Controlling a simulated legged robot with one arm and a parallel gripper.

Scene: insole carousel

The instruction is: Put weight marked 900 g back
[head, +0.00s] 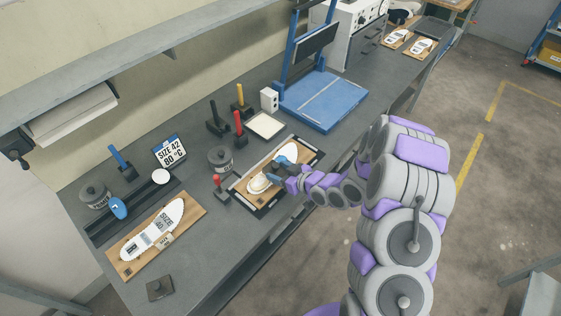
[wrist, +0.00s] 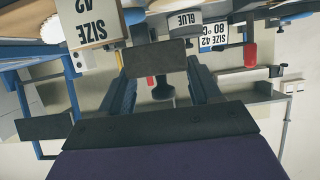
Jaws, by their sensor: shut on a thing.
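My gripper (head: 277,170) is over the wooden board (head: 292,176) in the middle of the bench, close above the pale insole (head: 287,153). In the wrist view, which is upside down, the two jaws of my gripper (wrist: 160,72) are shut on a dark block (wrist: 155,61). Its visible face is plain and I cannot read a mark on it. In the head view the gripper hides the held block. Another dark square block (head: 160,289) lies at the near left of the bench. No 900 g marking is legible on anything.
A second wooden board (head: 195,214) with a white sole is at the left. A blue platform (head: 325,100) is at the back. Bare bench shows near the front edge.

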